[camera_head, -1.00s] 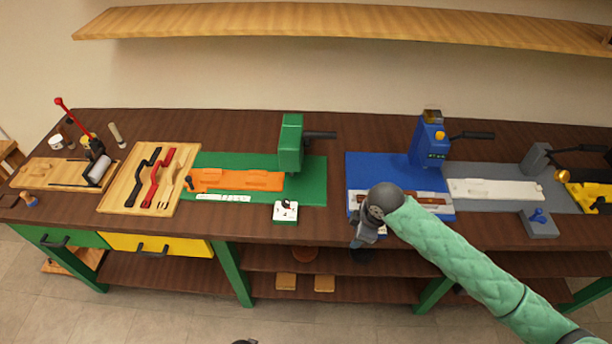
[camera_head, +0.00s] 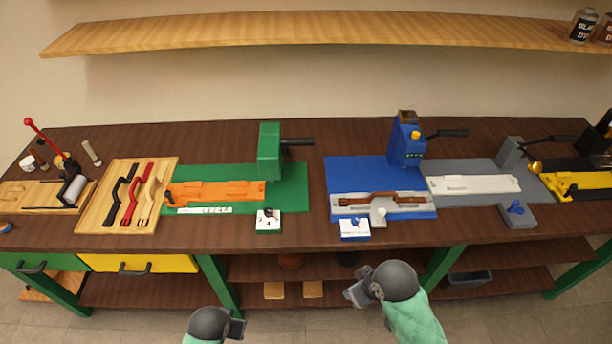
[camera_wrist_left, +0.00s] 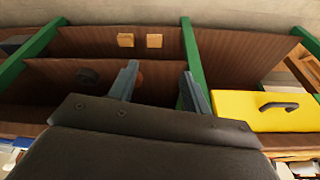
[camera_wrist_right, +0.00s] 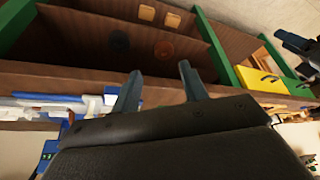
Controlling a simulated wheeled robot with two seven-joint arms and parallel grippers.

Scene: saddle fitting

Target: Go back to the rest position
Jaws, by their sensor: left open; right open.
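My right gripper (camera_head: 358,292) hangs in front of the bench, below the tabletop edge. It is open and empty; its two fingers (camera_wrist_right: 157,90) show apart in the right wrist view. My left gripper (camera_head: 237,328) is at the bottom of the head view, in front of the bench. It is open and empty, with its fingers (camera_wrist_left: 158,82) apart in the left wrist view. Neither gripper touches anything that I can see. The left gripper also shows at the right edge of the right wrist view (camera_wrist_right: 300,45).
The workbench (camera_head: 320,238) holds a green station (camera_head: 295,200), a blue station (camera_head: 345,175) with a brown strap (camera_head: 395,197) in a grey fixture, and a grey station (camera_head: 470,197). A wooden board (camera_head: 90,222) carries strap shapes. A wall shelf (camera_head: 300,27) hangs behind. Floor space in front is clear.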

